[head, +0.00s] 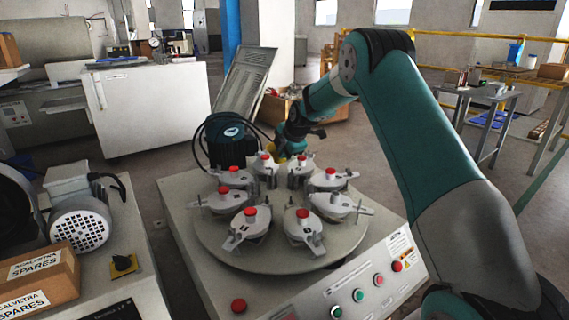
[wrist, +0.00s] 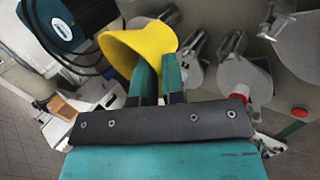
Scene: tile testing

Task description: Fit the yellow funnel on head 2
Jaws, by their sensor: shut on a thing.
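The yellow funnel (wrist: 137,48) is between the green fingers of my gripper (wrist: 160,72), which is shut on it. Its wide mouth faces the upper left of the wrist view. In the head view only a small yellow patch of the funnel (head: 282,158) shows at the far side of the turntable, beside my gripper (head: 291,146). Several grey heads with red caps stand in a ring on the round turntable (head: 275,263); one near head (head: 250,226) is at front left. The numbers on the heads are too small to read, so I cannot tell which is head 2.
A dark teal motor (head: 228,142) with a black cable stands behind the ring, close to my gripper; it also shows in the wrist view (wrist: 62,22). The control panel (head: 365,292) is at the front. A cardboard spares box (head: 40,285) is on the left bench.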

